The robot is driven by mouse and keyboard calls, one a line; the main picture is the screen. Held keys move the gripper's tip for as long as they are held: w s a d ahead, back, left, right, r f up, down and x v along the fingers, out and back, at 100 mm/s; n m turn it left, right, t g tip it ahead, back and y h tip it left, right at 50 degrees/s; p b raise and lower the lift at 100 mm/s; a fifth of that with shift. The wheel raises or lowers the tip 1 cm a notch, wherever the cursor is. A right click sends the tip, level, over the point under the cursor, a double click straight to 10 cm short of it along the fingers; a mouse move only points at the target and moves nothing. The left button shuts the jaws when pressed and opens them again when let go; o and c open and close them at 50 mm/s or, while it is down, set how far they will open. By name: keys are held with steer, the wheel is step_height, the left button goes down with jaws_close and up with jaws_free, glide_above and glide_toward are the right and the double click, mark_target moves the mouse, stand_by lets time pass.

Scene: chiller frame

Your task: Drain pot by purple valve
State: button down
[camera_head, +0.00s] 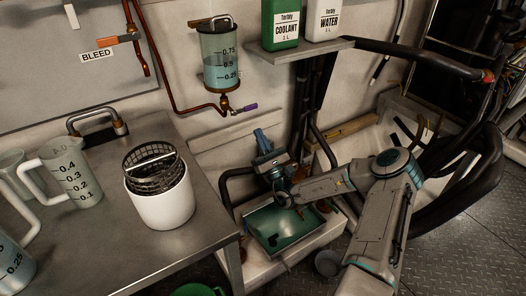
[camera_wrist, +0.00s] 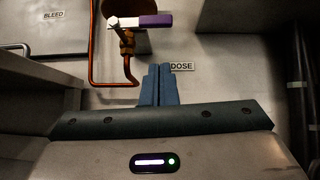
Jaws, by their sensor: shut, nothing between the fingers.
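The clear pot (camera_head: 221,66) hangs on the wall in the head view, with bluish liquid to about its 0.5 mark. The purple valve handle (camera_head: 246,108) sits below it on the copper pipe, sticking out to the right. In the wrist view the purple handle (camera_wrist: 155,20) lies roughly level, to the right of the brass valve body (camera_wrist: 127,42). My gripper (camera_head: 259,136) has its blue fingers together, below the handle and apart from it. In the wrist view my gripper (camera_wrist: 159,70) points up toward the handle, with nothing held.
A green tray (camera_head: 270,243) lies below my arm. An orange-handled valve (camera_head: 118,40) is by the BLEED label (camera_head: 96,56). A DOSE label (camera_wrist: 181,67) is beside my fingers. A shelf (camera_head: 300,50) carries coolant and water bottles. Jugs and a white basket pot (camera_head: 163,205) stand on the bench.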

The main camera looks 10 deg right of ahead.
step_height(320, 180, up, 6)
steer(key=w+a, duration=0.1)
steer(key=shift+w, duration=0.35)
